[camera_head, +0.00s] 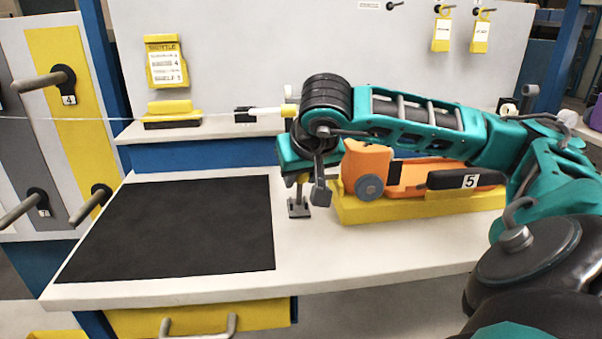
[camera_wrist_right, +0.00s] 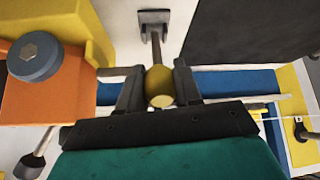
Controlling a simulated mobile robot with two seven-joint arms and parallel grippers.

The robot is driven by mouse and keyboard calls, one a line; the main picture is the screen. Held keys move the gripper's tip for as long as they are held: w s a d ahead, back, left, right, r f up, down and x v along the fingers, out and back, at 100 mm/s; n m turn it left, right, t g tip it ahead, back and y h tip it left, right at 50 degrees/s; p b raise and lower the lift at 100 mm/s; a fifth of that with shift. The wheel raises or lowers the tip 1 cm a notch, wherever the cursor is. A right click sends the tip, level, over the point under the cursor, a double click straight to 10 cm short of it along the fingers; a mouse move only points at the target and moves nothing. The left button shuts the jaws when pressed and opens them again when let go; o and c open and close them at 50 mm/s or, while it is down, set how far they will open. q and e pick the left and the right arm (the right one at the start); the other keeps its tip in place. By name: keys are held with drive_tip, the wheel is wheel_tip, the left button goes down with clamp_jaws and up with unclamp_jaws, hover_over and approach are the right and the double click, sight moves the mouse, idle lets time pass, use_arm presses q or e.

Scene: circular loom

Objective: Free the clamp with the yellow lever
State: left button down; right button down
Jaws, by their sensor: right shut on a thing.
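My right gripper (camera_head: 303,176) points down above the bench, just left of the orange device. In the right wrist view its two dark fingers (camera_wrist_right: 158,88) are shut on a round yellow knob, the yellow lever (camera_wrist_right: 160,86). A grey stem runs from the knob to a small grey clamp base (camera_wrist_right: 154,17). The base also shows on the white bench in the head view (camera_head: 298,208). The gripper and wrist largely hide the lever in the head view. Whether the clamp is locked or free I cannot tell. My left gripper is not in view.
An orange device (camera_head: 366,162) with a grey wheel sits in a yellow cradle (camera_head: 420,206) right of the clamp. A black mat (camera_head: 175,228) covers the bench's left. A thin thread runs from the left to a black holder (camera_head: 245,115). Pegs (camera_head: 48,80) stick out at left.

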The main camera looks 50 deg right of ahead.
drive_tip(key=c, duration=0.8)
unclamp_jaws()
drive_tip(key=shift+a+f, duration=0.1)
drive_tip(key=shift+a, duration=0.05)
drive_tip(key=shift+d, duration=0.2)
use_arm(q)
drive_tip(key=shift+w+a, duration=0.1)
use_arm(e)
drive_tip(key=shift+a, duration=0.1)
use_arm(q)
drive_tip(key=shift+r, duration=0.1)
